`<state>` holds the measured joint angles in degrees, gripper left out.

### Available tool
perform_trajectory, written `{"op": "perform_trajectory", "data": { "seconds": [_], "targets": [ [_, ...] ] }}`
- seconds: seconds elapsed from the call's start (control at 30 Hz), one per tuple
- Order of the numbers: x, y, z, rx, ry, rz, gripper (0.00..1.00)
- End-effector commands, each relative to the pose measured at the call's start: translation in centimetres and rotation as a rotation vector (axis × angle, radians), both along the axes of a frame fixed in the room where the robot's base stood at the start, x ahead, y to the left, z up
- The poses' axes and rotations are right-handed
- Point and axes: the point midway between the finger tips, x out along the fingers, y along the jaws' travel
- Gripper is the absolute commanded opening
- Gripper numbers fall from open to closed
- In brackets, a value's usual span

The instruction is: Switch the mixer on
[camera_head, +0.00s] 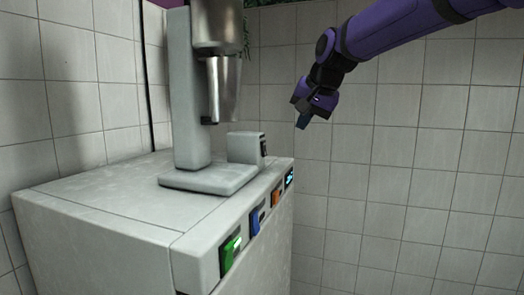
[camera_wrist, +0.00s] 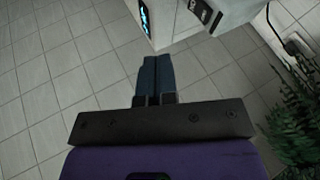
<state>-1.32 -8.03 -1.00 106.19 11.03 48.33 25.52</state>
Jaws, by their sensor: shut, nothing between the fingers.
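The mixer (camera_head: 192,95) is a pale grey stand on a flat base, with a metal head and a metal cup hanging from it. A small grey block (camera_head: 245,148) with a dark panel on its right face stands on the base; a dark panel (camera_wrist: 206,14) with a light mark, probably the same one, shows at the top of the wrist view. My gripper (camera_head: 302,123) is in the air to the right of the mixer, above and apart from the block. Its dark blue fingers (camera_wrist: 155,58) are together with nothing between them.
The mixer stands on a white cabinet (camera_head: 110,190). Its front edge carries a green button (camera_head: 231,252), a blue button (camera_head: 255,220), an orange button (camera_head: 276,196) and a lit cyan panel (camera_head: 290,178). A plant (camera_wrist: 292,125) is at the wrist view's right. Tiled wall stands behind.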

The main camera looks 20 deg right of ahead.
Motion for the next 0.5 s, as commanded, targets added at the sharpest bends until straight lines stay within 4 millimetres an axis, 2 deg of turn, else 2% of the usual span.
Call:
{"op": "perform_trajectory", "data": {
  "seconds": [0.5],
  "targets": [
    [0.62,0.14,-0.46,0.004,0.002,-0.003,0.0]
  ]
}}
